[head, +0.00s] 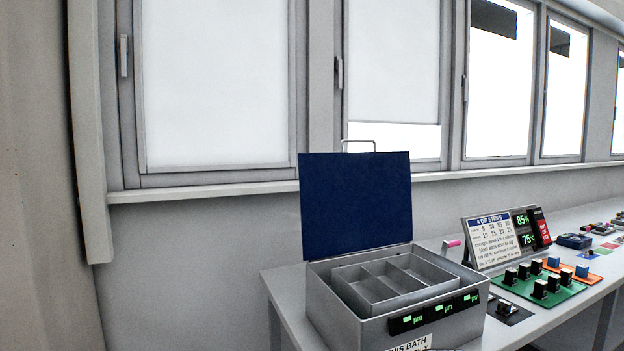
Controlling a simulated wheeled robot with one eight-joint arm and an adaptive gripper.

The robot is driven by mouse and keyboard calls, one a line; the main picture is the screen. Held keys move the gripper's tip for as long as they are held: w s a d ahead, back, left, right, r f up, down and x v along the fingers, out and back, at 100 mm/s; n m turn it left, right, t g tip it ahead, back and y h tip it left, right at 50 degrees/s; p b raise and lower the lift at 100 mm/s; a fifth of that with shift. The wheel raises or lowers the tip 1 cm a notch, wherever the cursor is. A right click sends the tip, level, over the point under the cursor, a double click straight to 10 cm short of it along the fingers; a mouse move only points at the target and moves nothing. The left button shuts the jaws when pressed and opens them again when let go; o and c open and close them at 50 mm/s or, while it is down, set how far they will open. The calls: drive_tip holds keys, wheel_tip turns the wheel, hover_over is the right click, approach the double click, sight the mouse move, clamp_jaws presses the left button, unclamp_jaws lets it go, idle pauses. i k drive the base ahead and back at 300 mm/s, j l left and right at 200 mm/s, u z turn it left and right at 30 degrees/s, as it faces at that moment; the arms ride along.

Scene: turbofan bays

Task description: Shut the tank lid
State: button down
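The tank (343,311) is a grey metal box on the bench, at the lower middle of the head view. Its lid (356,198) is a dark blue panel that stands upright at the tank's back edge, so the tank is open. A thin metal handle (372,143) sticks up at the lid's top edge. A divided grey tray (350,287) shows inside the tank. The front carries several small green-lit displays and a partly cut-off label. My gripper is not in view.
Right of the tank stand a sign with black text (492,241) and lit readouts (526,230). Several dark knobs on a green board (538,289) lie in front of them. A windowed wall (230,235) runs behind the bench (284,287). Space above the tank is clear.

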sight(350, 202)
drive_tip(key=k+j+u, duration=0.1)
drive_tip(key=u, duration=0.55)
drive_tip(key=i+j, duration=0.15)
drive_tip(key=j, duration=0.2)
drive_tip(key=i+j+u, duration=0.1)
drive_tip(key=j, duration=0.25)
drive_tip(key=i, duration=0.1)
